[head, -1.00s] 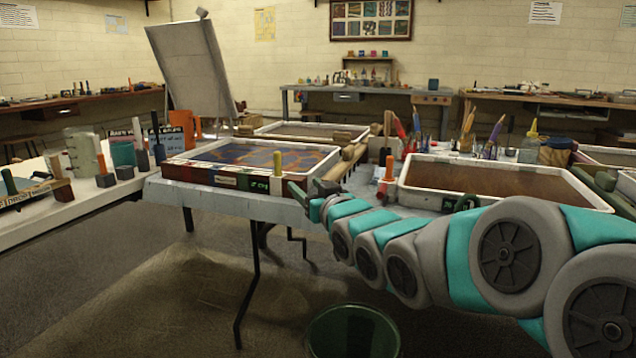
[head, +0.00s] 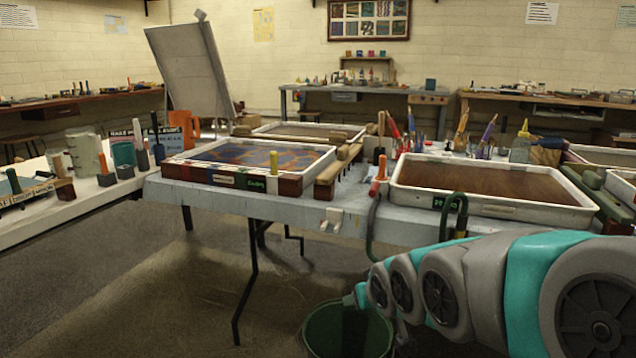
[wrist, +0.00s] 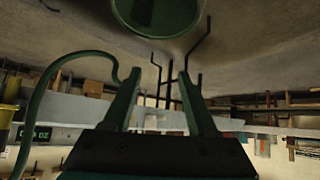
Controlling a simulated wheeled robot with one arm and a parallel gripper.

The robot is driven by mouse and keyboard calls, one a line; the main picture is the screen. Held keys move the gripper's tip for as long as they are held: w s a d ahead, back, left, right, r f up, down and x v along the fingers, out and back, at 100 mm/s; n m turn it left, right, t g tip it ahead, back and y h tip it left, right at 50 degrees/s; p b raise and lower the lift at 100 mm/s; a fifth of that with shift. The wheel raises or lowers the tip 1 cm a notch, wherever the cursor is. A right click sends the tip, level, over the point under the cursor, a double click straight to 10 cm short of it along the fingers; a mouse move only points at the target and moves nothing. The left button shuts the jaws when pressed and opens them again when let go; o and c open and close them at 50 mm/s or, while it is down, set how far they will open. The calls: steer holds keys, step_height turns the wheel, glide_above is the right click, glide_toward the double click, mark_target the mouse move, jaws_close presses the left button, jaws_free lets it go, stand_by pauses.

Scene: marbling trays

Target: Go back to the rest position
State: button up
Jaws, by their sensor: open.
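My gripper (wrist: 158,76) shows in the wrist view with its two green fingers spread apart and nothing between them. In the head view my arm comes in from the lower right and ends low in front of the table, by the green bucket; I cannot make out the fingers there. The table and trays appear upside down in the wrist view, and the bucket is at its top edge (wrist: 158,28). The gripper is apart from the trays.
A green bucket (head: 322,335) stands on the floor near my arm. A pale table (head: 225,197) holds a blue-orange tray (head: 219,179) and a brown tray (head: 490,203). A green hose (head: 371,228) hangs at its front edge. Floor at left front is clear.

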steer(key=s+d+f+m+g, duration=0.1)
steer(key=s+d+f+g, duration=0.1)
steer(key=s, duration=0.8)
steer(key=s+d+f+g+h, duration=0.1)
steer(key=s+g, duration=0.4)
steer(key=s, duration=0.6)
steer(key=s+d+f+m+g, duration=0.1)
steer(key=s+d+f+g, duration=0.2)
steer(key=s, duration=0.7)
steer(key=shift+s+d+f+m+g+h+p, duration=0.15)
steer(key=shift+s+f+m+g+h+p, duration=0.25)
steer(key=shift+f, duration=0.45)
